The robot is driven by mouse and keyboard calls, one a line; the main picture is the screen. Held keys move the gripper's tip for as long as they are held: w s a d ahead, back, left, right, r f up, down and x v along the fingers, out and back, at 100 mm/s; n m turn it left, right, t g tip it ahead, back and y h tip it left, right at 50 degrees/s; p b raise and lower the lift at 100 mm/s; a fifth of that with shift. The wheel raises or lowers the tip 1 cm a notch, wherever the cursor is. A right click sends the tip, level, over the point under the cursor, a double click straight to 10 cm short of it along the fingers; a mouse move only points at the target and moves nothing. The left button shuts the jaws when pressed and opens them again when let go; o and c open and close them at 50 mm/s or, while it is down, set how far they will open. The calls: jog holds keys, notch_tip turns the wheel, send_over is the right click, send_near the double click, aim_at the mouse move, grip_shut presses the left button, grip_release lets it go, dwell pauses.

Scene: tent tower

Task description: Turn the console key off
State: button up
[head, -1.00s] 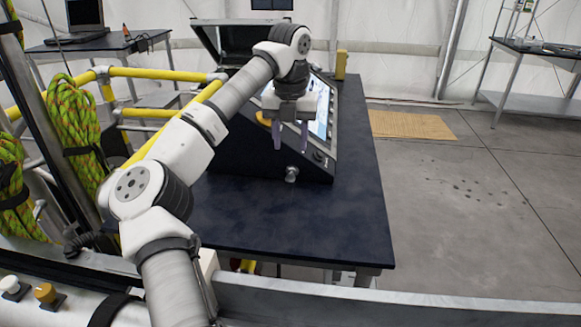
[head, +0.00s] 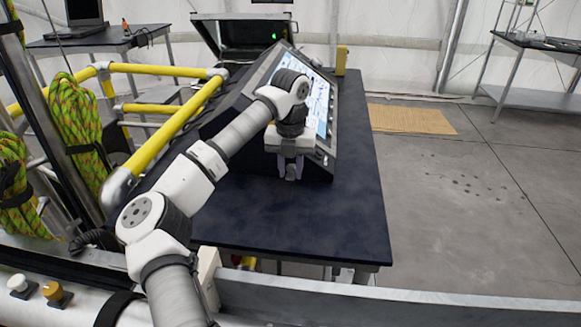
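The console (head: 262,102), a dark sloped box with a lit screen (head: 318,100), stands on a dark blue table. A small silvery key fitting (head: 291,173) shows low on the console's near side. My gripper (head: 290,172) points down there, its two purple-grey fingers on either side of the fitting with a visible gap between them. Whether a finger touches the fitting is too small to tell. My wrist hides part of the console's front and screen edge, and the key's angle cannot be made out.
The dark table (head: 300,222) is clear in front of the console. A yellow railing (head: 175,125) runs along the left. An open black case (head: 243,38) and a small yellow object (head: 341,60) stand behind the console. Grey floor lies free at the right.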

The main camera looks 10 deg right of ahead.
grip_shut()
jog(key=shift+w+a+g+h, duration=0.15)
jog(key=shift+g+h, duration=0.15)
jog(key=shift+h, duration=0.4)
jog(key=shift+o, duration=2.2)
grip_release()
jog(key=shift+r, duration=0.1)
notch_tip(320, 180, up, 14)
jog(key=a+b, duration=0.1)
jog(key=b, duration=0.1)
jog(key=shift+w+a+f+b, duration=0.2)
jog(key=shift+w+a+b, duration=0.1)
jog(key=shift+a+b, duration=0.05)
